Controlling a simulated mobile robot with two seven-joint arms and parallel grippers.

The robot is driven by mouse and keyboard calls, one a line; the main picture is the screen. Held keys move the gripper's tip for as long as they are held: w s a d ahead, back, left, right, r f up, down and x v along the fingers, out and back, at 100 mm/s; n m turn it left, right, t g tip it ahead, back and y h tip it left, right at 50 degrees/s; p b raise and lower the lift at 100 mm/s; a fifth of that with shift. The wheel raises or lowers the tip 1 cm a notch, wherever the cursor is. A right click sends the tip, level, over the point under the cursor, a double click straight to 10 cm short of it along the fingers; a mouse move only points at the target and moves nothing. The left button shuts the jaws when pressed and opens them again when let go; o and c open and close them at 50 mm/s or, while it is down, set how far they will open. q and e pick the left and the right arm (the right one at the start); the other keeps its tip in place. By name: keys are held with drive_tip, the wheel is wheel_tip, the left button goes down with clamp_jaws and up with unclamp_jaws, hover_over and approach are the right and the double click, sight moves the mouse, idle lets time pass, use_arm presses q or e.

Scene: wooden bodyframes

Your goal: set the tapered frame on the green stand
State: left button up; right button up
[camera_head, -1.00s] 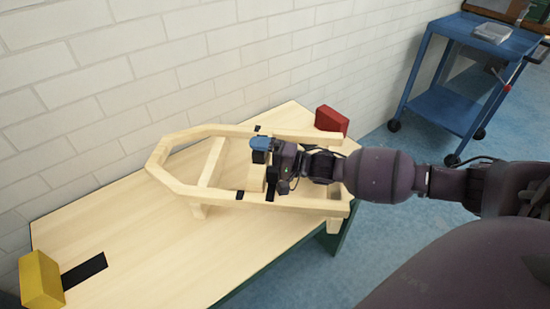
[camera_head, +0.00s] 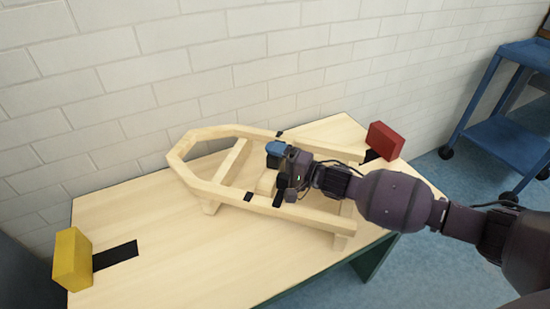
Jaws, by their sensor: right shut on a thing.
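The tapered frame (camera_head: 245,201) is pale wood with a pointed left end, crossbars, short feet and black marks. It is over the wooden top (camera_head: 150,225) of the green stand, whose green side (camera_head: 374,260) shows below the front right edge. I cannot tell whether its feet touch the top. My right gripper (camera_head: 276,181) reaches in from the right and is shut on the frame near its middle crossbar. The gripper and wrist hide part of that bar and the fingertips. My left gripper is not in view.
A yellow block (camera_head: 72,260) stands at the top's left end and a red block (camera_head: 385,141) at its right end, each beside a black strip. A white brick wall (camera_head: 200,60) runs behind. A blue cart (camera_head: 510,140) stands at the right.

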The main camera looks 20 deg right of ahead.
drive_tip(key=shift+w+f, duration=0.1)
drive_tip(key=shift+f, duration=0.5)
drive_tip(key=shift+r, duration=0.2)
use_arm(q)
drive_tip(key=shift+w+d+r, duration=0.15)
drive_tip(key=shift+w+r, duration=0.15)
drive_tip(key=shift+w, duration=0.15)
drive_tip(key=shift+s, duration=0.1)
use_arm(e)
drive_tip(key=shift+f, duration=0.1)
drive_tip(key=o, duration=1.6)
drive_tip(key=shift+f, duration=0.2)
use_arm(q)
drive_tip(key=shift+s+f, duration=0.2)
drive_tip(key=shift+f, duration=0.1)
